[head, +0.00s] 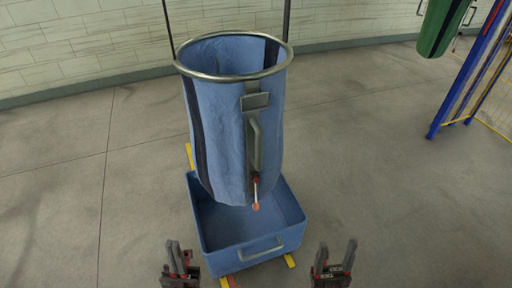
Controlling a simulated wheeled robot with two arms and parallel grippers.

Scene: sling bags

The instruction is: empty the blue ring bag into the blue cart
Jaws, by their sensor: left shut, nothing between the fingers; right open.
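The blue ring bag (225,125) hangs upright from two dark straps, with a metal ring around its open top. A grey handle (255,142) and a small red-tipped pull (256,193) are on its front. The blue cart (250,253) stands on the floor below it, and its visible inside looks empty. The bag's bottom hangs over the cart and hides its back part. My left gripper (178,258) is shut and empty, left of the cart's front. My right gripper (334,262) is open and empty, right of the cart's front. Neither touches the bag or cart.
Yellow floor strips (290,261) show around the cart. A green bag (440,25) hangs at the upper right beside a blue and yellow frame (466,75). A pale tiled wall (70,45) runs behind. The grey floor is clear on both sides.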

